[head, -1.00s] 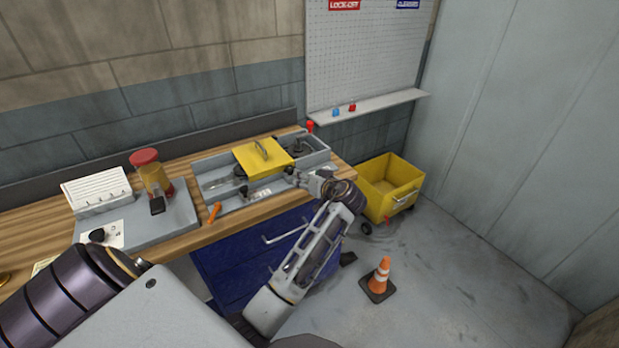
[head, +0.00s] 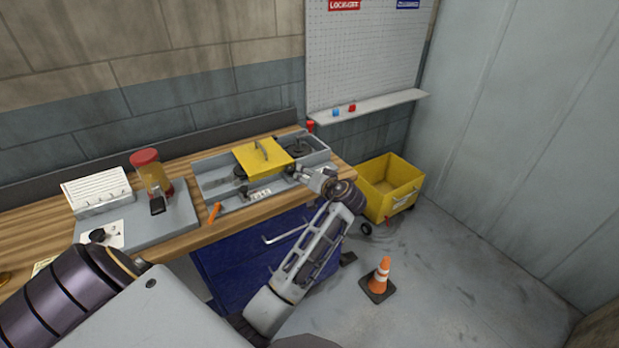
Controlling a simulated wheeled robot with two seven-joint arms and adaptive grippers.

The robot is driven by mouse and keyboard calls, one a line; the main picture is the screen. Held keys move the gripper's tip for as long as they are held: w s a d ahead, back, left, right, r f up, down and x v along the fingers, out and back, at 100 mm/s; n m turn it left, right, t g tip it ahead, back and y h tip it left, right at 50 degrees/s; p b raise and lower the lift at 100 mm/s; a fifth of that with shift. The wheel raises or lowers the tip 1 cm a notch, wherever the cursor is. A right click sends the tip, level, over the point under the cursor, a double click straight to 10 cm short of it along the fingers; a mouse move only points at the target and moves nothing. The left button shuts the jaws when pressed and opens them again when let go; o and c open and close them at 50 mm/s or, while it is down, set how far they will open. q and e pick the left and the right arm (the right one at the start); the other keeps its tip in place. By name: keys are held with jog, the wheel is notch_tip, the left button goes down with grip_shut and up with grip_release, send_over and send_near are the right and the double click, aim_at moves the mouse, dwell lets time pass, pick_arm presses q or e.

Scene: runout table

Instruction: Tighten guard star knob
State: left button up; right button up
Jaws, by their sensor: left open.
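A yellow guard (head: 264,157) with a metal handle on top sits over the grey runout table (head: 212,182) on the bench. A small dark knob (head: 290,170) is at the guard's front right corner. Another dark knob (head: 240,172) is at its front left, and a third (head: 245,190) is on the front rail. I cannot tell the star shape of any of them. My left gripper (head: 304,175) is open at the front right of the guard, its tips close beside the corner knob. I cannot tell whether they touch it. My right gripper is out of view.
A yellow wheeled bin (head: 388,188) and an orange cone (head: 382,275) stand on the floor. A pegboard (head: 365,50) hangs behind.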

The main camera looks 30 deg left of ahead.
pick_arm(q)
jog(key=shift+f+m, duration=0.1)
jog(key=shift+m, duration=0.2)
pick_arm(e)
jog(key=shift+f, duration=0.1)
pick_arm(q)
notch_tip(320, 180, down, 6)
jog(key=d+m+y+b, duration=0.1)
jog(key=m+y+b, duration=0.3)
jog(key=m, duration=2.2)
jog(key=b, duration=0.4)
jog(key=shift+w+f+m+y+b, duration=0.15)
jog(key=shift+w+m+y+b, duration=0.15)
jog(key=shift+w+y+b, duration=0.1)
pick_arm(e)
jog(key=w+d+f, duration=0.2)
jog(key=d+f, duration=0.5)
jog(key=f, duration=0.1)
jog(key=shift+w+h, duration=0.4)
